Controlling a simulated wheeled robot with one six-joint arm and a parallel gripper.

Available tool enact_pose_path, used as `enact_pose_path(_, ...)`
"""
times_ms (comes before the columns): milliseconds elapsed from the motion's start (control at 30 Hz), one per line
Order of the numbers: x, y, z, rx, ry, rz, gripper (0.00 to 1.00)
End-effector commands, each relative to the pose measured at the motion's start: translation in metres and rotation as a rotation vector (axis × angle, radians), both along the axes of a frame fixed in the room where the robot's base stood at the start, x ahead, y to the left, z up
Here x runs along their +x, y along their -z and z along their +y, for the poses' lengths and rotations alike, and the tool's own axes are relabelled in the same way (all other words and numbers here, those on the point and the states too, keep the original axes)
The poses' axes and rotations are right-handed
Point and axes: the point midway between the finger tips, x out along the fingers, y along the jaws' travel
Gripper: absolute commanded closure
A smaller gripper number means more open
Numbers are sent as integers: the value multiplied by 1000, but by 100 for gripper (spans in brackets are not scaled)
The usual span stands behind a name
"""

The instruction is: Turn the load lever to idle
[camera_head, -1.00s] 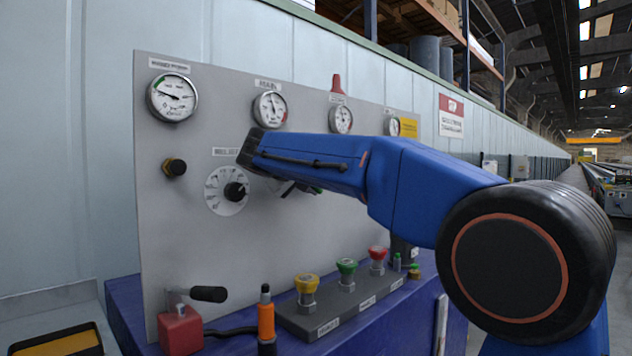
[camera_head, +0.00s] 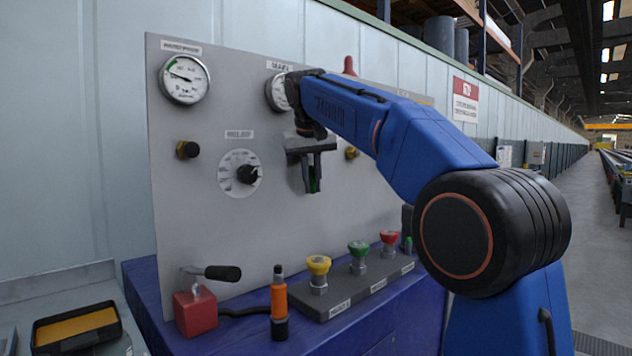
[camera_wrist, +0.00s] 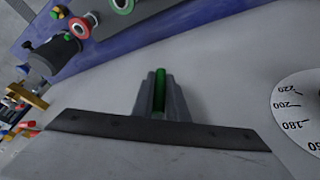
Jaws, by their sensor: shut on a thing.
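A lever with a black handle (camera_head: 222,272) stands on a red box (camera_head: 195,311) at the lower left of the panel. Its handle points right, about level. I take it for the load lever; no label on it is readable. My gripper (camera_head: 313,188) hangs fingers down in front of the panel, well above and right of that lever and apart from it. In the wrist view my gripper (camera_wrist: 160,105) is shut on a slim green rod (camera_wrist: 160,88). Only part of the rod shows between the fingers.
The grey panel (camera_head: 210,225) carries gauges, a brass fitting (camera_head: 187,150) and a dial with a black knob (camera_head: 248,174). An orange-and-black tool (camera_head: 279,305) stands right of the red box. Yellow, green and red buttons (camera_head: 358,252) line the ledge. A black tray (camera_head: 78,328) lies lower left.

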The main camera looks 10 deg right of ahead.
Motion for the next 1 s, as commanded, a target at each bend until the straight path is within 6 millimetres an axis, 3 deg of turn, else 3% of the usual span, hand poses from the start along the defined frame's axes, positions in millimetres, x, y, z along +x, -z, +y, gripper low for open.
enact_pose_path(800,-5,3,8,103,2,66,100)
enact_pose_path(833,-5,3,8,103,2,66,82)
enact_pose_path(900,-5,2,8,103,2,65,68)
enact_pose_path(1000,-5,2,8,103,1,64,68)
